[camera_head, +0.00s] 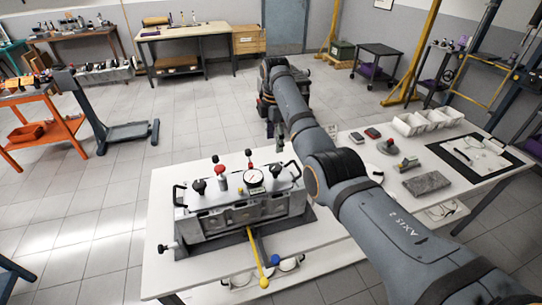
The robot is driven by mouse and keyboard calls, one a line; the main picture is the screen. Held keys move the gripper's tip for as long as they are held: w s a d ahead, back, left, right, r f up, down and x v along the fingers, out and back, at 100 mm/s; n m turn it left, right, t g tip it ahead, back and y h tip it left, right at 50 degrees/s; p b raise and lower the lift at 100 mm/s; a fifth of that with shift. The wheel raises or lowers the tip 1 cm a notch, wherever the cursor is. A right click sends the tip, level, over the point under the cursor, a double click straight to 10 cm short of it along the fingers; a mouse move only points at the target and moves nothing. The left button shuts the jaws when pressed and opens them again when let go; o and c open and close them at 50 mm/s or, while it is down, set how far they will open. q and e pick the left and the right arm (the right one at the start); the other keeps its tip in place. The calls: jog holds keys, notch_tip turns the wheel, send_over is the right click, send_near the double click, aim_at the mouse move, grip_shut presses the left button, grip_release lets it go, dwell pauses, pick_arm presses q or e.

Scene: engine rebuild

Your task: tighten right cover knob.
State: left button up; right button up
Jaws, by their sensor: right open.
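The grey engine block (240,214) sits on the white table with a cover on top. On the cover, a black knob (275,171) stands at the right and another black knob (199,187) at the left. A round dial gauge (253,177) is between them. My right gripper (279,143) is small and partly hidden by my arm, behind and above the right end of the cover. It is open and appears apart from the right knob. My left gripper is not in view.
Black handles rise at both cover ends. Red-topped parts (221,171) stand near the gauge. A yellow-ended lever (257,262) sticks out in front. White bins (420,122), a grey block (427,184) and small parts lie at the table's right, beyond my right arm.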

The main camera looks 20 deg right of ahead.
aim_at(275, 167)
jog(key=f, duration=0.1)
jog(key=s+f+p, duration=0.2)
jog(key=shift+a+f, duration=0.1)
jog(key=shift+f, duration=0.3)
jog(key=f, duration=0.2)
jog(key=w+f, duration=0.1)
jog(key=f, duration=0.1)
jog(key=shift+f, duration=0.85)
jog(key=shift+s+f, duration=0.15)
jog(key=shift+c, duration=1.4)
jog(key=c, duration=0.7)
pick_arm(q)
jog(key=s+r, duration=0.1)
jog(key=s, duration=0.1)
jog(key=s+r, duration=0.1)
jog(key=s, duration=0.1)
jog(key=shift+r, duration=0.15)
pick_arm(e)
jog(key=shift+c, duration=0.8)
